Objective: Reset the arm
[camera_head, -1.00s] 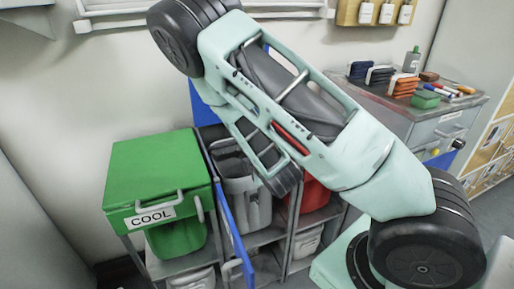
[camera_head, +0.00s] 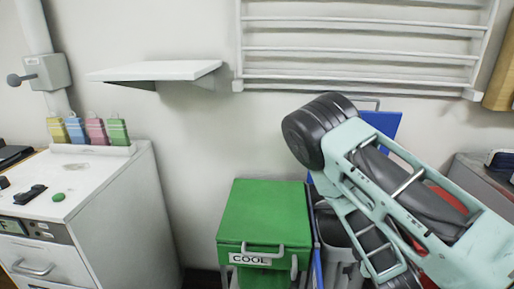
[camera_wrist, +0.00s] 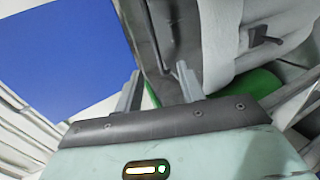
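My arm shows in the head view, raised and bent, in front of the bins at the right. My gripper (camera_wrist: 158,92) shows in the wrist view with its two grey fingers apart and nothing between them. Behind the fingers are a blue panel (camera_wrist: 65,55), a grey bin-like surface (camera_wrist: 235,40) and a patch of green (camera_wrist: 262,85). My gripper itself is hidden in the head view.
A green bin labelled COOL (camera_head: 262,218) stands at the centre, with a blue panel (camera_head: 382,122) to its right. A white cabinet (camera_head: 130,215) stands at the left. A wall shelf (camera_head: 155,72) and a rack (camera_head: 360,52) hang above. Floor space between cabinet and bin looks narrow.

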